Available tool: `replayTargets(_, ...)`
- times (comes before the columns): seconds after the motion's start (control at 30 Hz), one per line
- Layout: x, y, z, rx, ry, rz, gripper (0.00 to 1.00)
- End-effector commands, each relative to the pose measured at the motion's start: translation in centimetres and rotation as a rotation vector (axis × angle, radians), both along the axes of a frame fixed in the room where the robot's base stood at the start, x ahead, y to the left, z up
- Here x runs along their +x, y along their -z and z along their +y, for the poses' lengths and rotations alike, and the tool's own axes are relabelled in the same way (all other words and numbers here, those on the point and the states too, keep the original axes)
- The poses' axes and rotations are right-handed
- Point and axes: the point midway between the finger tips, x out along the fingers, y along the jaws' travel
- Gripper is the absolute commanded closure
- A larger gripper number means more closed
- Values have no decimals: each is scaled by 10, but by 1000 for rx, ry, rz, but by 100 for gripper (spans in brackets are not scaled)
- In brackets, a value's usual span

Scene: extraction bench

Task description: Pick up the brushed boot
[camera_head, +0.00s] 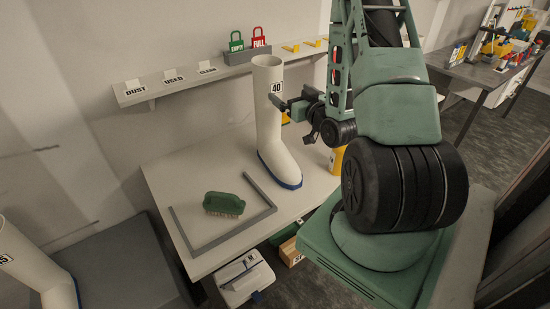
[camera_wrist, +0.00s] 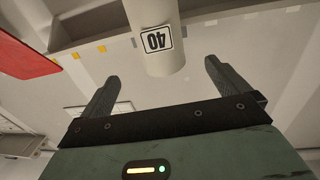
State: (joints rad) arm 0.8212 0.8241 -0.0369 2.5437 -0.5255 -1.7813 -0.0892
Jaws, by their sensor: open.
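A tall white boot (camera_head: 267,135) with a blue sole and a "40" label stands upright on the bench. A second white boot (camera_head: 28,262), partly cut off, is at the lower left. I cannot tell from looks which has been brushed. My gripper (camera_head: 284,104) is at the right side of the "40" boot's upper shaft, near its label. In the wrist view, the boot shaft (camera_wrist: 150,12) lies ahead of and between the two spread fingers of my gripper (camera_wrist: 161,70), which hold nothing. A green brush (camera_head: 224,204) lies on the bench.
The white bench (camera_head: 185,170) has a grey angled strip (camera_head: 260,190) near the brush. A wall shelf (camera_head: 180,85) behind bears DUST, USED and CLEAN cards, plus green and red tags. A yellow object (camera_head: 337,160) stands right of the boot. A white container (camera_head: 245,280) is below the bench.

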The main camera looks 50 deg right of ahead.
Motion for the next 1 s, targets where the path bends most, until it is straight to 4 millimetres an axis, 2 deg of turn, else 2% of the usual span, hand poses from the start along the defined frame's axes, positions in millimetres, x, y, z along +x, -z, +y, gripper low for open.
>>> replayTargets(0.03,3,6,-1,-4,0,-3,0)
replayTargets(0.43,19,3,-6,-3,1,-2,0)
replayTargets(0.5,30,-4,-9,0,-2,0,0)
replayTargets(0.7,55,-4,-19,1,-1,1,0)
replayTargets(1.0,73,-5,-25,1,0,1,0)
